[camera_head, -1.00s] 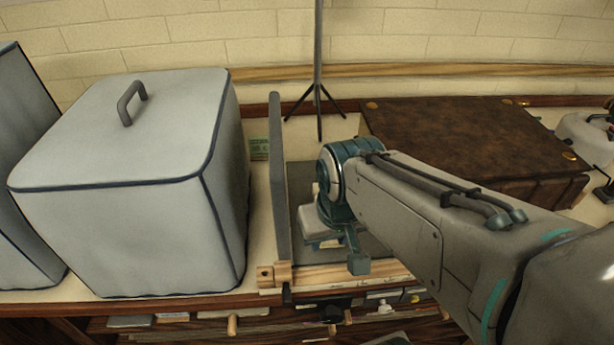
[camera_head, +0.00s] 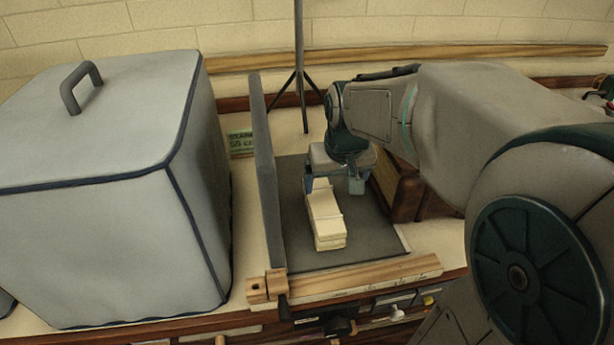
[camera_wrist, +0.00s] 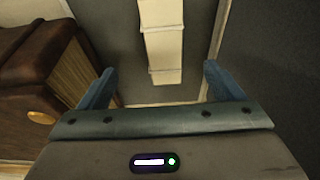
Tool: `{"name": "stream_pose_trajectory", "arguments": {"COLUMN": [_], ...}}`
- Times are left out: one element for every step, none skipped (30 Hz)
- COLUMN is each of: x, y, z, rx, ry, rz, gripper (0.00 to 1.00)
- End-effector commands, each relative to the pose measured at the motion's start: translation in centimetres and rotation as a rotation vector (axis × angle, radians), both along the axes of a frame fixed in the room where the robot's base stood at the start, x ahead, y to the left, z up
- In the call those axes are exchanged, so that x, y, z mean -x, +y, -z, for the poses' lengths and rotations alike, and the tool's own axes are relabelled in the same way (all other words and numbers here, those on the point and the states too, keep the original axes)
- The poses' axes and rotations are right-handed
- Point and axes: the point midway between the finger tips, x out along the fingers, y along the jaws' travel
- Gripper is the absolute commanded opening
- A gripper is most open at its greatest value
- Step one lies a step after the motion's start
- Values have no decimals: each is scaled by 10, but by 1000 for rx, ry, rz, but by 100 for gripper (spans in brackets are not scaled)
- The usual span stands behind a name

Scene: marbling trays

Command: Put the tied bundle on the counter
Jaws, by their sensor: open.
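The tied bundle (camera_head: 325,218) is a pale cream stack with thin bands around it. It lies flat on a dark grey board (camera_head: 365,245) that rests on the cream counter (camera_head: 246,185). In the wrist view the bundle (camera_wrist: 162,45) runs away from my gripper, between the lines of its fingers. My gripper (camera_head: 333,184) is open over the bundle's far end, its blue-grey fingers on either side. The bundle's far end is hidden under the gripper in the head view.
An upright grey panel (camera_head: 268,180) stands left of the bundle, and a wooden rail (camera_head: 350,280) runs along the front. A big grey covered box (camera_head: 100,220) fills the left. A brown case (camera_wrist: 40,75) is close on the gripper's other side. A thin stand (camera_head: 300,60) is behind.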

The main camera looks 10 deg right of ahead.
Motion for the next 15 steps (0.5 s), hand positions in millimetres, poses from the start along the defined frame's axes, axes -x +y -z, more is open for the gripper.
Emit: {"name": "stream_pose_trajectory", "arguments": {"x": [-12, -17, -22, -26, -28, -31, -33, -34, -36, -38, -39, -42, -44, -45, -47], "y": [-2, -3, -3, -4, -4, -4, -4, -4, -4, -4, -4, -4, -4, -4, -4], "z": [15, 17, 19, 21, 23, 26, 29, 33, 39, 45, 51, 59, 65, 70, 77], "rx": [-2, -2, -3, -4, -4, -3, -4, -4, -4, -5, -5, -5, -5, -5, -3], "ry": [-1, -3, -5, -6, -7, -8, -6, -6, -6, -4, -4, -3, -4, -3, -5], "rz": [3, 3, 2, 2, 2, 1, 1, 1, 1, 2, 2, 2, 2, 2, 1], "gripper": [87, 87, 87, 87, 87, 87, 87, 87, 87, 87, 87, 87, 87, 87, 87]}}
